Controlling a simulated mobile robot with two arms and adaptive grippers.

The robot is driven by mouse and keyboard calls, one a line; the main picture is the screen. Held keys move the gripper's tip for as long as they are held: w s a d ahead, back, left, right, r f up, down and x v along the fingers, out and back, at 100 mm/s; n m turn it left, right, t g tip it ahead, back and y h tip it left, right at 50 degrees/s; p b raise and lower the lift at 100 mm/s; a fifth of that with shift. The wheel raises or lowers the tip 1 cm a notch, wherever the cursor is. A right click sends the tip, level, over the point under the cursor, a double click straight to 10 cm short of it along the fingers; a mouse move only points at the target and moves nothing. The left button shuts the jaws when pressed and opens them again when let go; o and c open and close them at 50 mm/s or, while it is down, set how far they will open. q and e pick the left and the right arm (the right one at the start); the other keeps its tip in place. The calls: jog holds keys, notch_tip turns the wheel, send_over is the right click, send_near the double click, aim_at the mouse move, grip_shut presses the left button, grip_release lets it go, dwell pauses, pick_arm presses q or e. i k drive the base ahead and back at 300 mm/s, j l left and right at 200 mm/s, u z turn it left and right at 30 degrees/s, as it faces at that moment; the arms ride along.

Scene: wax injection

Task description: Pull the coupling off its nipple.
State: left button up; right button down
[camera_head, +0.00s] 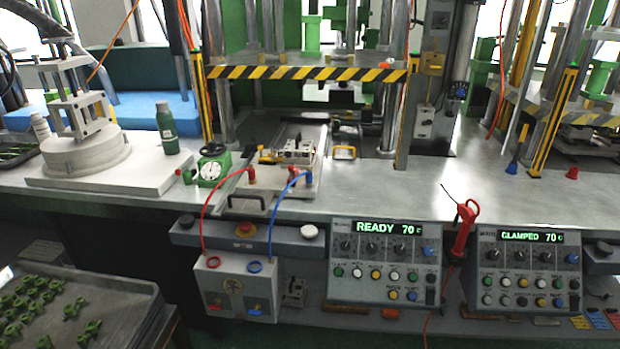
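A mould plate (272,198) with a dark front handle (247,199) lies on the steel bench below the left press. A red coupling (251,175) stands on it at the left and a blue coupling (308,179) at the right. Both appear seated; the nipples under them are too small to make out. A red hose (203,222) and a blue hose (272,218) run from them to a grey box (235,288) with a red ring (213,262) and a blue ring (255,266). Neither of my grippers is visible.
A green-rimmed gauge (209,171) and a green bottle (167,128) stand left of the plate. A striped bar (305,73) crosses above. A control panel (384,264) reads READY 70. The bench right of the plate (400,190) is clear.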

aim_at(309, 177)
jog(key=i+l+z, duration=0.1)
jog(key=i, duration=0.45)
jog(key=i+l, duration=0.25)
jog(key=i, duration=0.3)
jog(key=z, duration=0.05)
